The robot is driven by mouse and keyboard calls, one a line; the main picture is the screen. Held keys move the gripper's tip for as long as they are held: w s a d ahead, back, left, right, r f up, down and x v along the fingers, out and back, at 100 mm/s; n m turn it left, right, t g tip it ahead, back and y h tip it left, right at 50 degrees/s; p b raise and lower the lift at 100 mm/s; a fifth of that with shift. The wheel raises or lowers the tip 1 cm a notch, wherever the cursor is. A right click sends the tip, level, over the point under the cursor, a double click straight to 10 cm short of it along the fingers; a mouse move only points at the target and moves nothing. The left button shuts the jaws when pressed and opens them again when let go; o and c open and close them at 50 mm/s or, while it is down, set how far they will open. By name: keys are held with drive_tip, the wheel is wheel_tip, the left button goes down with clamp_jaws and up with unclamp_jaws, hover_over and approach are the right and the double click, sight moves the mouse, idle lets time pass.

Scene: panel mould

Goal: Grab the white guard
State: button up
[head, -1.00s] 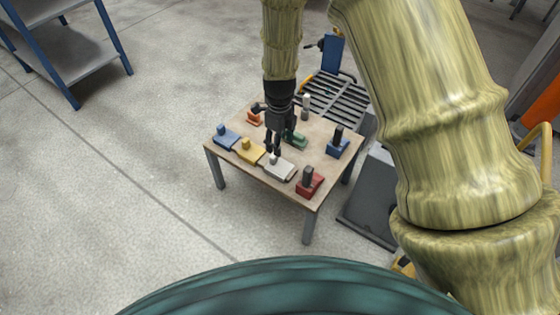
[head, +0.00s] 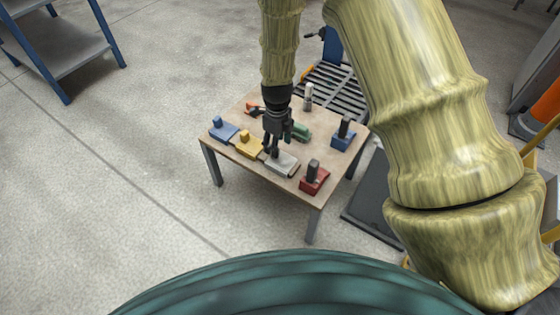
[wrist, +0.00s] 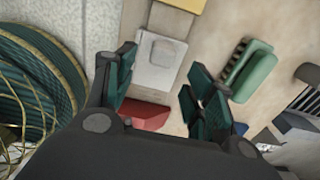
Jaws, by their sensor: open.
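The white guard (head: 284,164), a pale block with a raised knob, lies on the table near its front edge, between a yellow piece and a red piece. My gripper (head: 270,153) is open and empty, pointing down over the guard's back left end. In the wrist view the white guard (wrist: 152,70) shows between and beyond the open fingers of my gripper (wrist: 162,88). No contact can be made out. The fingertips partly cover the guard's knob in the head view.
The wooden table (head: 240,168) also holds a yellow piece (head: 248,148), a blue piece (head: 222,132), a red piece (head: 314,181), a green piece (head: 300,132) and another blue piece (head: 343,138). A blue-framed shelf (head: 75,55) stands at far left.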

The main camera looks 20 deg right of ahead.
sight(281, 160)
drive_tip(key=shift+w+a+f+b, duration=0.15)
drive_tip(key=shift+f+b, duration=0.95)
drive_tip(key=shift+f, duration=1.55)
drive_tip(key=shift+w, duration=0.1)
drive_tip(key=c, duration=1.2)
